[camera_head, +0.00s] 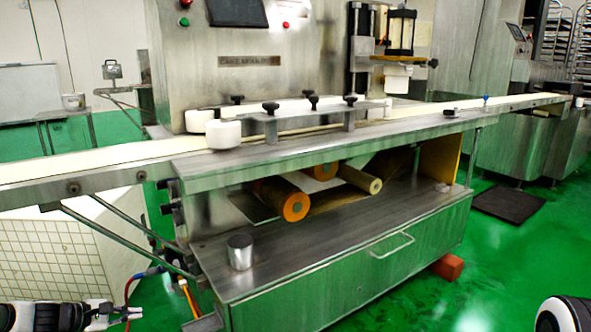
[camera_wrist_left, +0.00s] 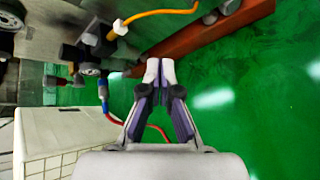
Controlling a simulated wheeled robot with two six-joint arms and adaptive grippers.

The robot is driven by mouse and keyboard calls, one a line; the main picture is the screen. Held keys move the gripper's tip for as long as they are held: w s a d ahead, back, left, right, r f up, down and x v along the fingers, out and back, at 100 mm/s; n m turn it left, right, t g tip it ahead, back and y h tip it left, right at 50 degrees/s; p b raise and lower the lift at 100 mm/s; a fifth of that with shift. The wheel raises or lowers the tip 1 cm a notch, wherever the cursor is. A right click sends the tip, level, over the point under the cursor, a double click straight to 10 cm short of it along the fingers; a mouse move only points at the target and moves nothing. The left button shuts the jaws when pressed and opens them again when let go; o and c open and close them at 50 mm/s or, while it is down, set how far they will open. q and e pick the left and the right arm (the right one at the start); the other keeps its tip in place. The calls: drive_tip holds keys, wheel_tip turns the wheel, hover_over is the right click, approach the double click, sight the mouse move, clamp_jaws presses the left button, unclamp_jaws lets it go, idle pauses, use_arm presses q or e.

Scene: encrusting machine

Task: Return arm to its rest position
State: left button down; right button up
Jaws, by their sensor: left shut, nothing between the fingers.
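My left gripper (camera_head: 132,314) is at the lower left of the head view, low in front of the machine's left end. In the left wrist view my left gripper (camera_wrist_left: 161,68) is shut, its two fingertips together with nothing between them. The encrusting machine (camera_head: 330,225) stands ahead with its long conveyor belt (camera_head: 100,160). A rounded white and black part of my right arm (camera_head: 566,314) shows at the lower right corner of the head view. My right gripper is not seen.
A metal cup (camera_head: 240,252) stands on the machine's lower shelf. A red hose (camera_wrist_left: 157,130) and an orange cable (camera_wrist_left: 165,12) hang near my left gripper. A white tiled box (camera_head: 62,255) is at the left. The green floor (camera_head: 500,270) at the right is open, with a dark mat (camera_head: 508,204).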

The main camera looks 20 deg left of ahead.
use_arm(q)
drive_tip(key=s+d+f+m+g+p, duration=0.2)
drive_tip(key=s+d+f+m+g, duration=0.25)
drive_tip(key=d, duration=0.65)
drive_tip(key=s+d+f+m+g+p, duration=0.1)
drive_tip(key=s+d+f+m+g, duration=0.4)
drive_tip(key=d, duration=0.5)
drive_tip(key=s+d+f+m+g+y+p, duration=0.1)
drive_tip(key=s+d+m+y, duration=0.3)
drive_tip(key=s, duration=0.7)
drive_tip(key=s+d+f+m+g+y+p, duration=0.15)
drive_tip(key=s+d+m, duration=0.45)
drive_tip(key=s, duration=0.6)
drive_tip(key=w+r+t+p, duration=0.1)
drive_tip(key=w+r+p, duration=0.2)
drive_tip(key=r+p, duration=3.4)
drive_tip(key=shift+d+r+m+t, duration=0.2)
drive_tip(key=shift+r+m+t, duration=0.1)
drive_tip(key=shift+r+m, duration=0.25)
drive_tip(key=shift+r+h+p, duration=0.15)
drive_tip(key=shift+h+p, duration=0.1)
drive_tip(key=shift+p, duration=0.05)
